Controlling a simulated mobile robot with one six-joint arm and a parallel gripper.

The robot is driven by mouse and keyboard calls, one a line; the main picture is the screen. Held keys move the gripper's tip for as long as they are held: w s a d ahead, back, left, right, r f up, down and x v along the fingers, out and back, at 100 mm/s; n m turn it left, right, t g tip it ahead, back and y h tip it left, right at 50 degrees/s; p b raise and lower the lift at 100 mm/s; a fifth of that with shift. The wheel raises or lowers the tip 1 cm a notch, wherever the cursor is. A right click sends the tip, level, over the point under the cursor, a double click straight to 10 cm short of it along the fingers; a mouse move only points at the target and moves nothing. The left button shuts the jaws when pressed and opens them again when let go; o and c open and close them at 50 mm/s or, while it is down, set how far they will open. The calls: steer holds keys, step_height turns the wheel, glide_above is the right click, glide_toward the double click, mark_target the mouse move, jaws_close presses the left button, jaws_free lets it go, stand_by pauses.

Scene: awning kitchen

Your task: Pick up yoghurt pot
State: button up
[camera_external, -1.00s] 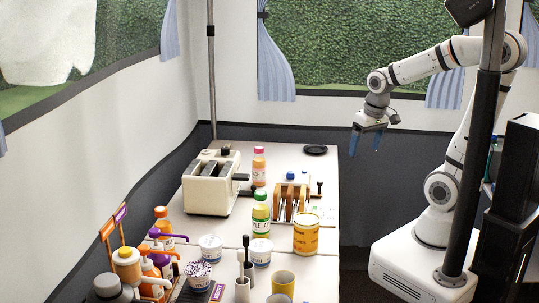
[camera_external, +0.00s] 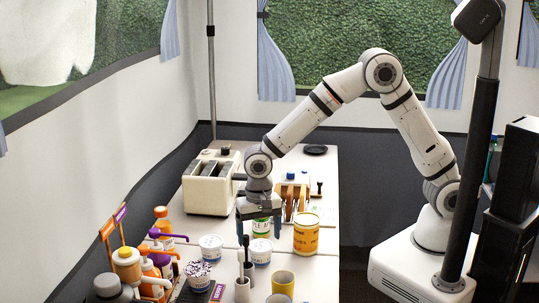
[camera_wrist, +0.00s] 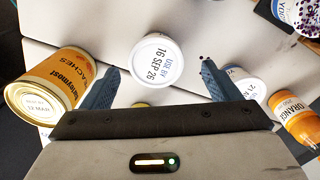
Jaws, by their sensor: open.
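A third pot with a dark speckled top (camera_external: 198,272) is nearer the camera. My gripper (camera_external: 259,231) is open and empty, pointing down over the counter. No contact with a pot shows.
A yellow peaches can (camera_external: 306,236) stands just right of the pot; it also shows in the wrist view (camera_wrist: 52,82).

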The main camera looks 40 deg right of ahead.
mark_target(261, 245)
steer(key=f, duration=0.7)
steer(key=shift+d, duration=0.25)
steer(key=shift+c, duration=0.3)
steer(key=c, duration=0.9)
